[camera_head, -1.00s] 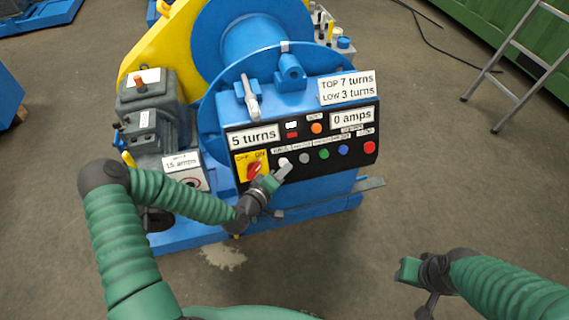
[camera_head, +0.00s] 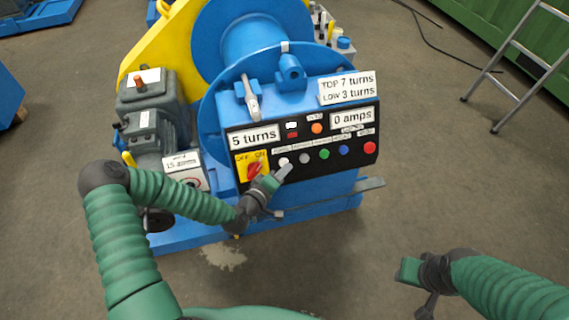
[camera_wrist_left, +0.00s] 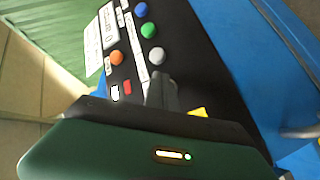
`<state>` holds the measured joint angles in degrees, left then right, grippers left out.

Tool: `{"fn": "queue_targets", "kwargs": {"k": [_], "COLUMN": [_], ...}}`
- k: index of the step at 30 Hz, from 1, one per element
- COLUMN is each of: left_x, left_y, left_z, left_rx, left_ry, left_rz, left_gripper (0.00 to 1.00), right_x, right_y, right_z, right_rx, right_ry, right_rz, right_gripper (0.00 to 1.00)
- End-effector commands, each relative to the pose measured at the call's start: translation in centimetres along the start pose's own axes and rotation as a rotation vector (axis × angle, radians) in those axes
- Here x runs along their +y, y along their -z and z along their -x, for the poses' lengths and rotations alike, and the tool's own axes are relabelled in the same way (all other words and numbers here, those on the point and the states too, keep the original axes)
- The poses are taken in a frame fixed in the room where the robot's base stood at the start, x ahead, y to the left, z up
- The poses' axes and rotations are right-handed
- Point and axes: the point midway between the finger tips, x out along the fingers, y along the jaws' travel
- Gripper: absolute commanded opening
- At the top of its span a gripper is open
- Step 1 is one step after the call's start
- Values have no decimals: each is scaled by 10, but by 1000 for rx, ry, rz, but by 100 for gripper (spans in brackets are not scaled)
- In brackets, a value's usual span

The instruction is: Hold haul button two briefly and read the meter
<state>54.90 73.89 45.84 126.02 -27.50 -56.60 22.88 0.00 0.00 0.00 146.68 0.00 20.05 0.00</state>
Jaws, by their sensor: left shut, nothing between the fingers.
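The black panel (camera_head: 312,169) carries a row of buttons: white (camera_head: 284,162), grey (camera_head: 304,158), green (camera_head: 324,154), blue (camera_head: 344,150) and red (camera_head: 370,147). Their small labels are too blurred to read. The meter (camera_head: 351,117) reads 0 amps. My left gripper (camera_head: 286,169) is shut and empty, its fingertips at the white button's lower edge; I cannot tell whether they touch. In the left wrist view the shut fingers (camera_wrist_left: 160,90) hide that button, beside the grey one (camera_wrist_left: 156,56). My right gripper (camera_head: 408,270) hangs low at right, away from the panel; its jaws are unclear.
A yellow switch plate with a red OFF/ON knob (camera_head: 254,170) sits just left of the left gripper. A sign (camera_head: 253,136) reads 5 turns; another (camera_head: 347,88) reads TOP 7 turns, LOW 3 turns. A grey bar (camera_head: 370,184) juts out at the panel's lower right. A ladder (camera_head: 510,70) stands right.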

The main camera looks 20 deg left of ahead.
Motion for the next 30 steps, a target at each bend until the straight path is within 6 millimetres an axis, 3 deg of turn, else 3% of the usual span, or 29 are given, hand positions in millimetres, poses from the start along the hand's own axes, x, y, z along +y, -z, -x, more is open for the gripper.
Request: {"fn": "queue_targets", "kwargs": {"k": [30], "left_x": [-3], "left_y": [4], "left_z": [-5], "left_rx": [0], "left_ry": [0], "left_rz": [0], "left_gripper": [0], "right_x": [0], "right_y": [0], "right_z": [-1], "right_rx": [0], "right_ry": [0], "right_rz": [0], "right_gripper": [36]}}
